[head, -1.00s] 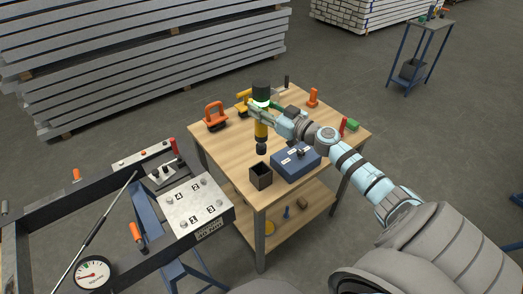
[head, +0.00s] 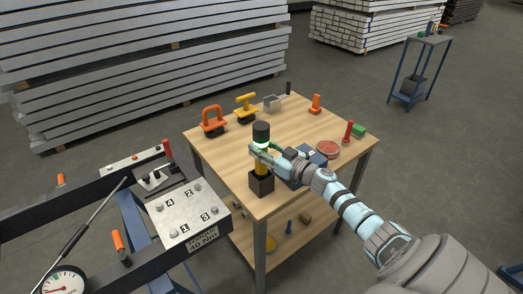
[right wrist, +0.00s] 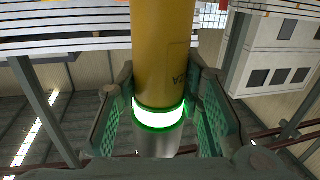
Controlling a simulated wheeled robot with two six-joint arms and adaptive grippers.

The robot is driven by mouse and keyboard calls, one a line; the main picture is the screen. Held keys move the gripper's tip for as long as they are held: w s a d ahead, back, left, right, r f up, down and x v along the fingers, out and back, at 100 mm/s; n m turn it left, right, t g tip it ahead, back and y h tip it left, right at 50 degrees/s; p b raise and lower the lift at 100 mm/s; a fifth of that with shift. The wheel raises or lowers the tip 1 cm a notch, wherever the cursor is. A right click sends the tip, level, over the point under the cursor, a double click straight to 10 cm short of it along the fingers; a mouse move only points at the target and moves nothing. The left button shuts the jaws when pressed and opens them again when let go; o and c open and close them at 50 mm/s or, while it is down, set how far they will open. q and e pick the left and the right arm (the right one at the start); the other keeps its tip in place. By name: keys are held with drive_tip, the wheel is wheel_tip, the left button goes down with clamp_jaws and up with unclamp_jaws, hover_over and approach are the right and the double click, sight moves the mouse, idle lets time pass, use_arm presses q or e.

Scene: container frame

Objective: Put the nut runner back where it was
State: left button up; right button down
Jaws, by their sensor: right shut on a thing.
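The nut runner (head: 261,132) is upright, with a black top, a glowing green-white ring and a yellow body. My right gripper (head: 259,151) is shut around it near the ring. The right wrist view shows the yellow body of the nut runner (right wrist: 163,50) between the two finger pads of the right gripper (right wrist: 163,108). The black square holder (head: 261,185) stands near the table's front corner. The tool's lower end meets the holder's opening and is hidden there; I cannot tell how deep it sits. My left gripper is not in view.
The wooden table (head: 222,158) also bears orange (head: 213,119) and yellow (head: 246,106) handled tools and a reddish round dish (head: 328,149). A dark frame with a numbered plate (head: 188,217) is at left.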

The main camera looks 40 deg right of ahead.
drive_tip(key=shift+r, duration=0.1)
drive_tip(key=c, duration=1.5)
unclamp_jaws()
drive_tip(key=o, duration=0.4)
drive_tip(key=shift+s+a, duration=0.1)
